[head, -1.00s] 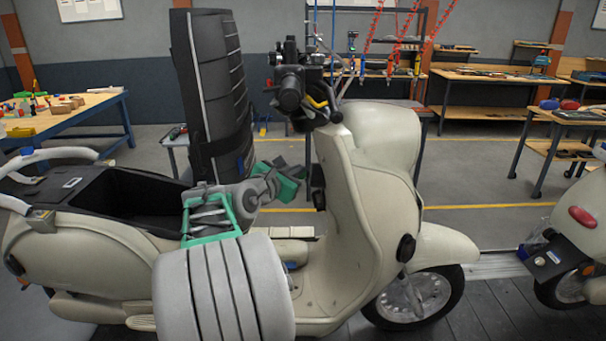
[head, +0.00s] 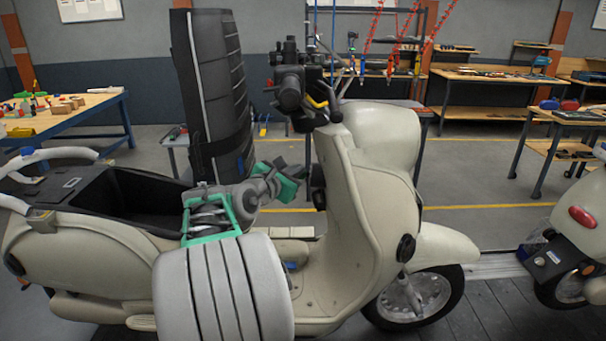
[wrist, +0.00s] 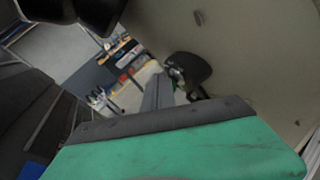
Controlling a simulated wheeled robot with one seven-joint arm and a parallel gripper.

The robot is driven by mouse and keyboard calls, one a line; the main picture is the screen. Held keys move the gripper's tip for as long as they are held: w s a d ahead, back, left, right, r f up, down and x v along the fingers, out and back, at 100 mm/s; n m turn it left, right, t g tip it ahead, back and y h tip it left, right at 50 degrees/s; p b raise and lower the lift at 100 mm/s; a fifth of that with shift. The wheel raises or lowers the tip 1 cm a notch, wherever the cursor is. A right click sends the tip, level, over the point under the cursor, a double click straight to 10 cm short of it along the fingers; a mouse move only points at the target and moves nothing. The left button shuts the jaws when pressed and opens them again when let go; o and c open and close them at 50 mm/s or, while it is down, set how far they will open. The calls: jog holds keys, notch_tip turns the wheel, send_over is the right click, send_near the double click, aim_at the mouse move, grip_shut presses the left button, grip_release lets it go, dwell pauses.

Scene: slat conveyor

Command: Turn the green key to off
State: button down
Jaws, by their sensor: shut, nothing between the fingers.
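The cream scooter (head: 358,200) stands side-on in the head view. A black lock housing (head: 318,185) sits on the inner side of its front shield. In the wrist view a black round part (wrist: 190,70) is on the cream panel, with a small greenish piece at its left edge that may be the green key (wrist: 175,74). The key cannot be made out in the head view. My gripper (head: 298,176), with green and dark fingers, is shut and empty just left of the housing. A green finger pad (wrist: 185,150) fills the bottom of the wrist view and hides what is below.
The handlebar (head: 295,85) with its levers is above my gripper. The scooter's seat bay (head: 120,195) is open at left. A second scooter (head: 572,235) stands at right. A workbench (head: 65,115) is behind at left. Free floor lies beyond the scooter.

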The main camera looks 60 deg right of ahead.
jog(key=shift+f, duration=0.8)
jog(key=shift+w+a, duration=0.1)
jog(key=a+r+p, duration=0.2)
jog(key=a+r, duration=0.1)
jog(key=a, duration=0.5)
dwell(0.7)
jog(key=shift+d, duration=0.1)
